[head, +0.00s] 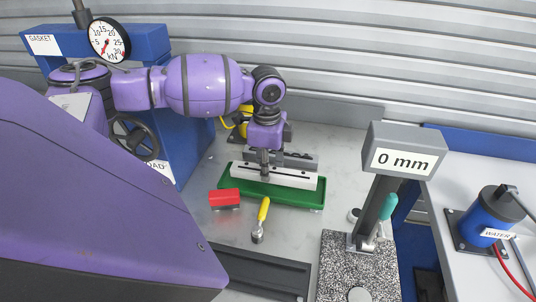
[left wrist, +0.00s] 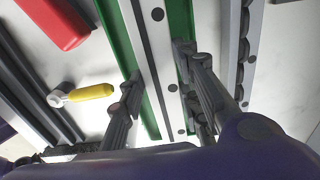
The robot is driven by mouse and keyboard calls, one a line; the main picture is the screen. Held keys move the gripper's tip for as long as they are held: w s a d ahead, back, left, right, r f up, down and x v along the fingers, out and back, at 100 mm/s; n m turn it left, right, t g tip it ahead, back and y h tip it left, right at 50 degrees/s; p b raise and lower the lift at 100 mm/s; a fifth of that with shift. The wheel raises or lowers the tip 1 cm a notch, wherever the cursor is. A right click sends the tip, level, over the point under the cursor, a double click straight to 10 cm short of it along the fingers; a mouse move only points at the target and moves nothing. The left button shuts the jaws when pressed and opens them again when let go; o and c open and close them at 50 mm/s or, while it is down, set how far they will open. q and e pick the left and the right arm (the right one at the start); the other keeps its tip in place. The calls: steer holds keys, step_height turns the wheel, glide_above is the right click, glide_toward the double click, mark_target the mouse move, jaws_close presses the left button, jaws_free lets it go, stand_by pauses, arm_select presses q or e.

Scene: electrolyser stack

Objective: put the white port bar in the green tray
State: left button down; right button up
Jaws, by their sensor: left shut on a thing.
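The white port bar (head: 300,179) is a long bar with dark holes along its top. It lies lengthwise over the green tray (head: 312,202), whose rim shows in front of it and at its ends. My left gripper (head: 265,172) points down and is shut on the bar near its middle. In the left wrist view the fingers (left wrist: 160,88) stand on both sides of the bar (left wrist: 155,40), with green tray (left wrist: 113,30) showing to either side. I cannot tell whether the bar touches the tray floor. My right gripper is not in view.
A grey bar with dark recesses (head: 298,159) lies close behind the tray. A red block (head: 224,198) and a yellow-handled tool (head: 263,211) lie in front. A 0 mm gauge (head: 404,160) stands right on a speckled plate (head: 345,270). A blue press (head: 185,140) stands left.

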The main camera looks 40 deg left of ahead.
arm_select(q)
steer(key=shift+f, duration=1.2)
steer(key=shift+s, duration=0.1)
steer(key=shift+f, duration=0.1)
steer(key=c, duration=1.3)
jaws_free()
step_height(320, 180, up, 12)
steer(key=shift+r, duration=0.1)
